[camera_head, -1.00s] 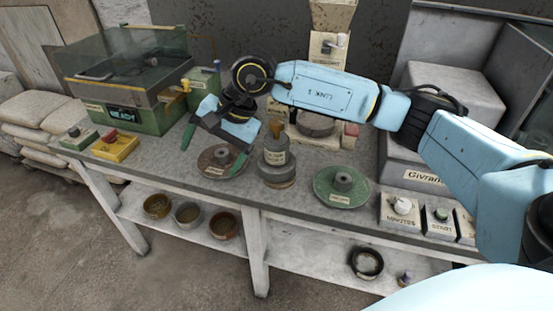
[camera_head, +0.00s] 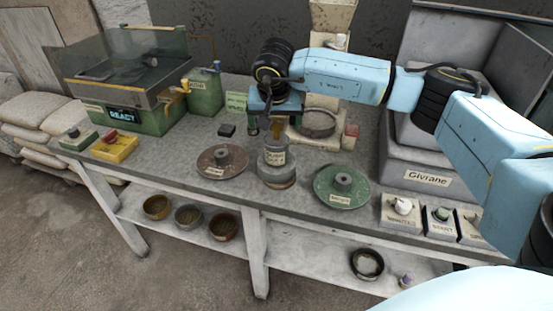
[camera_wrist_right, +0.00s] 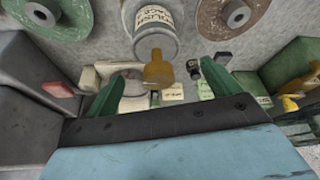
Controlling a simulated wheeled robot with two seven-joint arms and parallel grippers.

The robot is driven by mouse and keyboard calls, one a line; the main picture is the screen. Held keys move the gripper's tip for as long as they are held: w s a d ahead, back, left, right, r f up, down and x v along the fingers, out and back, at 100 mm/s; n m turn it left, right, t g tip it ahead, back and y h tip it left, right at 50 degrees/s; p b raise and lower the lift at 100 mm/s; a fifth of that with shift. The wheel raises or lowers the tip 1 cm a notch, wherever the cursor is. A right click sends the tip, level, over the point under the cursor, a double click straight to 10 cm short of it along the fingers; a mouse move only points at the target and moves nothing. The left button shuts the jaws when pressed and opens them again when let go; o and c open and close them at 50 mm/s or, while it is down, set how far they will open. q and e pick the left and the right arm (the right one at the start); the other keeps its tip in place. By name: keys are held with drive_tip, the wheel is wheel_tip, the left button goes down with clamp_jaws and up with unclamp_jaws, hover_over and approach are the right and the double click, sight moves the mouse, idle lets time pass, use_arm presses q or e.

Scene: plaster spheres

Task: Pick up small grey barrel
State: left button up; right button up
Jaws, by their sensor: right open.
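The small grey barrel (camera_head: 274,164) stands upright near the front edge of the workbench. It has a pale lettered label and a brown neck or knob on top. It also shows in the right wrist view (camera_wrist_right: 153,20), with the brown piece pointing toward the gripper. My right gripper (camera_head: 272,128) is open just above the barrel, its fingers on either side of the brown top. In the wrist view, the green fingers of the right gripper (camera_wrist_right: 160,88) are spread apart with nothing held between them. My left gripper does not show.
A brown disc (camera_head: 213,169) lies left of the barrel and a green disc (camera_head: 329,191) right of it. A ring-shaped holder (camera_head: 316,133) stands behind. A glass-lidded green machine (camera_head: 140,117) is at the left, and a grey Givrane machine (camera_head: 400,155) at the right.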

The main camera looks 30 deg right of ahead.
sight(276, 138)
drive_tip(key=x, duration=0.5)
drive_tip(key=shift+s, duration=0.25)
drive_tip(key=c, duration=1.8)
